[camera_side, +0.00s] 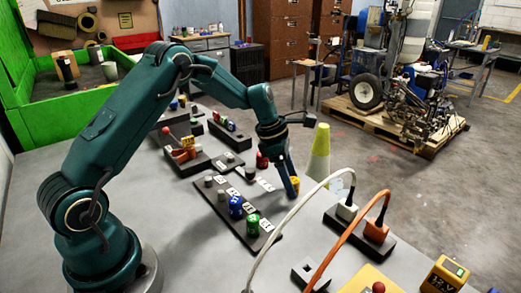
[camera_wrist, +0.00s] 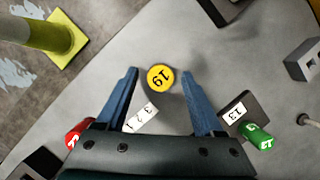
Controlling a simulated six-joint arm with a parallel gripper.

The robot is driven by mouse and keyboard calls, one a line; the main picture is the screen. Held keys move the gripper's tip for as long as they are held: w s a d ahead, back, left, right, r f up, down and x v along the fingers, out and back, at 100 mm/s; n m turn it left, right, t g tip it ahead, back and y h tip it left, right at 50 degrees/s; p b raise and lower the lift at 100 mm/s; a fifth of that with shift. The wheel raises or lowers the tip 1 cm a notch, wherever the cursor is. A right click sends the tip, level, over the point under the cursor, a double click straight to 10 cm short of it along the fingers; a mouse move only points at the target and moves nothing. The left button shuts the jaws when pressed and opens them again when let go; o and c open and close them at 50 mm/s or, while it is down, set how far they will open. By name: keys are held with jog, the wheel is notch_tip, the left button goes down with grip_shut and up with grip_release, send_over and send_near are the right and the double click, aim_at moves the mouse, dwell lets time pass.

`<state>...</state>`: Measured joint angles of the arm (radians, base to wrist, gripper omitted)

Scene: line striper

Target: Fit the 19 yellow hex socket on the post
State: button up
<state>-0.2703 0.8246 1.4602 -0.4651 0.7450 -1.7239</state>
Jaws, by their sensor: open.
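The yellow socket marked 19 (camera_wrist: 160,77) stands on the grey table, seen from above in the wrist view. My gripper (camera_wrist: 159,72) is open, with one blue finger on each side of the socket and a gap to each. In the side view my gripper (camera_side: 291,188) reaches down near the table, right of a dark rack. The socket shows there only as a bit of yellow, largely hidden by a finger. The dark rack (camera_side: 228,213) carries bare grey posts (camera_side: 208,181), a blue socket (camera_side: 236,207) and a green socket (camera_side: 253,225). I cannot tell which post belongs to 19.
In the wrist view, a green socket (camera_wrist: 256,136) stands by a label reading 13, right of my fingers. A red socket (camera_wrist: 75,134) is at lower left. A yellow-green cone (camera_side: 319,153) stands behind. Cables and plugs (camera_side: 376,231) lie to the right.

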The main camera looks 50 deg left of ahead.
jog(key=shift+c, duration=0.3)
grip_shut()
jog(key=shift+r, duration=0.7)
jog(key=shift+r, duration=1.8)
jog(key=shift+s, duration=0.1)
